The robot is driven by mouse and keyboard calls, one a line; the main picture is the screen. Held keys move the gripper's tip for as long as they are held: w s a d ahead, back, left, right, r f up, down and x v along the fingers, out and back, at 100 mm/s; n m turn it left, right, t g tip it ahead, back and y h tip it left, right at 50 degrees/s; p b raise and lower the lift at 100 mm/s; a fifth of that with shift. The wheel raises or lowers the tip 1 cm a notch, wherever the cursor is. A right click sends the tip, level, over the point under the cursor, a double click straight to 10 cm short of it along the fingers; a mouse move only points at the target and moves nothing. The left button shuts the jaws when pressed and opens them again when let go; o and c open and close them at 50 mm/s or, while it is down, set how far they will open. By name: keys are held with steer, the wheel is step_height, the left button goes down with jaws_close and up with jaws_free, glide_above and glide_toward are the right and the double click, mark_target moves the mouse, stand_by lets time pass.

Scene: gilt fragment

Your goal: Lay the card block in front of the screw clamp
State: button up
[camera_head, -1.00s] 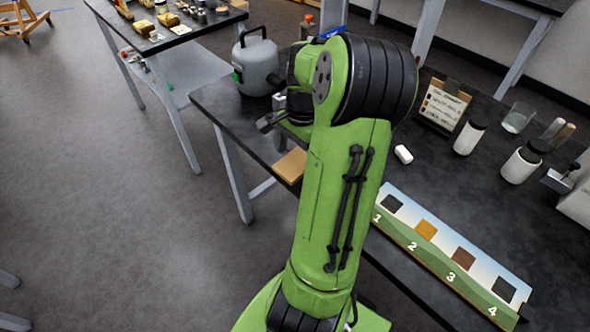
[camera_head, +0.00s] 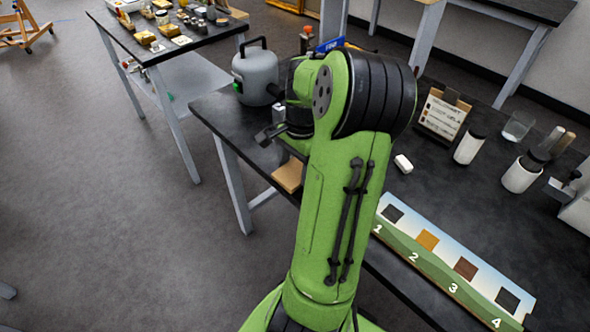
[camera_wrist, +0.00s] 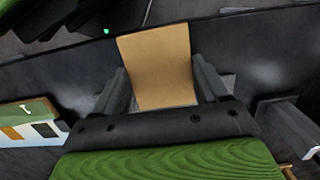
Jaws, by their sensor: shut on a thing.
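The card block, a flat tan block (camera_wrist: 158,62), is between the two fingers of my gripper (camera_wrist: 160,75) in the wrist view. The fingers are shut on its sides. In the head view part of the tan block (camera_head: 288,176) shows left of my green arm, by the near edge of the dark table. My arm hides the rest of it and the fingers there. I cannot tell whether it touches the table. A small grey device with a dark knob (camera_head: 563,186) at the right edge of the head view may be the screw clamp; it is partly cut off from clear view.
On the dark table (camera_head: 420,205) stand a grey pot (camera_head: 256,76), a label card on a stand (camera_head: 442,115), white jars (camera_head: 469,147), a glass (camera_head: 518,126) and a white eraser-like block (camera_head: 403,164). A numbered swatch board (camera_head: 450,262) lies along the near edge.

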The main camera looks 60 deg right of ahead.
mark_target(295, 171)
step_height(295, 171, up, 9)
steer(key=p, duration=0.3)
steer(key=shift+r, duration=0.15)
